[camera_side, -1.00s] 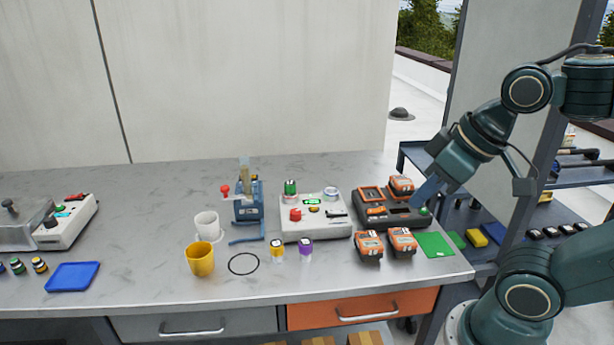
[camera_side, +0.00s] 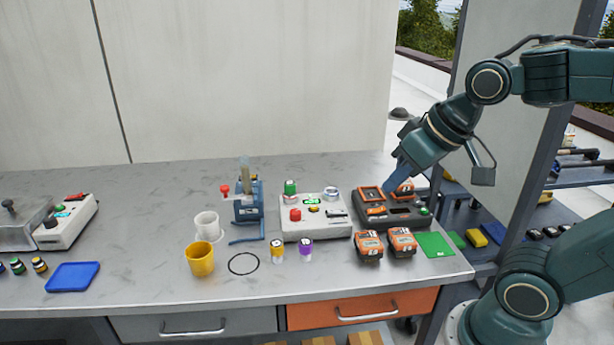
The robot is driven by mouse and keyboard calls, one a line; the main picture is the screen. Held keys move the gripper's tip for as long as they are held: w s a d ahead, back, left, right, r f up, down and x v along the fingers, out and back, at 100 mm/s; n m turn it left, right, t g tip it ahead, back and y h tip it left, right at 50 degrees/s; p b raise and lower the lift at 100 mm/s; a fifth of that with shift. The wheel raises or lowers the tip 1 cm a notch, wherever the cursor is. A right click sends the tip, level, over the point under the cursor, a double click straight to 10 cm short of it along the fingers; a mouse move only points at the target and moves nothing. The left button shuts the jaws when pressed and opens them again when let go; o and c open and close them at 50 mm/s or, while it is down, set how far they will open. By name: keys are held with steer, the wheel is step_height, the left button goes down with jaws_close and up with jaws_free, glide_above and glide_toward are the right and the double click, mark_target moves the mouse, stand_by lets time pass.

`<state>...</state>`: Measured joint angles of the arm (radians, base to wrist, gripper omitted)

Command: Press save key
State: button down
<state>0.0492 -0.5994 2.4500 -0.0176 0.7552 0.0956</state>
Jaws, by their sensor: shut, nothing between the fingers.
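My gripper (camera_side: 391,187) is shut and empty, its blue fingers pointing down and left over the dark battery station (camera_side: 393,221). The fingertips are at the back part of the station, in front of an orange-and-black battery (camera_side: 404,190) and to the right of an orange-framed bay (camera_side: 370,193). I cannot tell whether they touch anything. A green button (camera_side: 424,211) is at the station's right end, apart from the fingers. No save label is readable.
Two orange batteries (camera_side: 369,246) stand in front of the station, beside a green mat (camera_side: 435,244). A blue press (camera_side: 248,210), a yellow mug (camera_side: 200,259) and small capped jars (camera_side: 277,254) stand further left. The counter's back is clear.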

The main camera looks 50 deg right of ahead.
steer(key=w+d+f+m+t, duration=0.15)
steer(key=w+d+m, duration=0.25)
steer(key=w, duration=0.9)
steer(key=m+t+h, duration=0.1)
steer(key=m, duration=0.4)
glide_above(314, 208)
step_height(314, 208, down, 9)
steer(key=shift+s+d+r, duration=0.1)
steer(key=shift+s+r, duration=0.05)
steer(key=shift+s, duration=0.2)
steer(key=shift+f, duration=4.4)
steer(key=shift+f, duration=0.85)
steer(key=shift+r, duration=0.9)
